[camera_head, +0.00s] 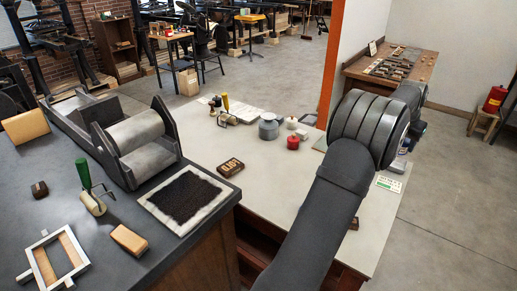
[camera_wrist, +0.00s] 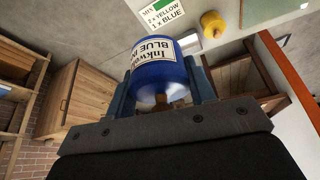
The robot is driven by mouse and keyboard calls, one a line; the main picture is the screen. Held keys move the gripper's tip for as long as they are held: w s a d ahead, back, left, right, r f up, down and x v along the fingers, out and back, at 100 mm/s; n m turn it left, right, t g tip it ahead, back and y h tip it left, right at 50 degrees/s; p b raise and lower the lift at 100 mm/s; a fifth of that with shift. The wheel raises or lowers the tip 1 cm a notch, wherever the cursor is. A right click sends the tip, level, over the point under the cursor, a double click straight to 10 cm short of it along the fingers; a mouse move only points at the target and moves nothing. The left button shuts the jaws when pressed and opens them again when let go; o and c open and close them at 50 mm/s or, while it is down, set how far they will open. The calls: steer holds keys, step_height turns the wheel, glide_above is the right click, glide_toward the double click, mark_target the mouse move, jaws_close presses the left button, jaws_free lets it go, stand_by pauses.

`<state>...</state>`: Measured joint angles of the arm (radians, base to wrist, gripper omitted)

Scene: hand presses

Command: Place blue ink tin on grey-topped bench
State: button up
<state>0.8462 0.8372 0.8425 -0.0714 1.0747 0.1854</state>
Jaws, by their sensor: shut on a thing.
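The blue ink tin (camera_wrist: 158,62), with a white label reading "BLUE IN…", sits between the two fingers of my gripper (camera_wrist: 162,82) in the wrist view. The fingers are shut on its sides. In the head view my own arm hides the gripper and most or all of the tin. Two bench tops show there: a dark grey one (camera_head: 105,212) at the left and a pale one (camera_head: 262,160) in the middle. My arm reaches over the right part of the pale one. Whether the tin touches any surface cannot be told.
A mixing card (camera_head: 389,184) lies at the pale bench's right edge. A yellow object (camera_wrist: 212,24) is near it in the wrist view. A grey pot (camera_head: 268,128), a red pot (camera_head: 293,143) and a type block (camera_head: 230,167) stand on the pale top. A press (camera_head: 135,140) and brayer (camera_head: 92,200) occupy the dark bench.

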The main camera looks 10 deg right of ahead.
step_height(320, 180, down, 11)
steer(key=w+a+f, duration=0.1)
steer(key=w+f, duration=0.1)
steer(key=w, duration=0.1)
steer(key=w+a+f, duration=0.1)
steer(key=w+f, duration=0.1)
steer(key=w, duration=0.2)
steer(key=w+a+f, duration=0.1)
steer(key=w+f, duration=0.2)
steer(key=w, duration=0.1)
steer(key=shift+a, duration=0.25)
steer(key=shift+f, duration=2)
steer(key=shift+f, duration=0.1)
steer(key=o, duration=0.7)
steer(key=shift+f, duration=0.15)
steer(key=shift+o, duration=0.9)
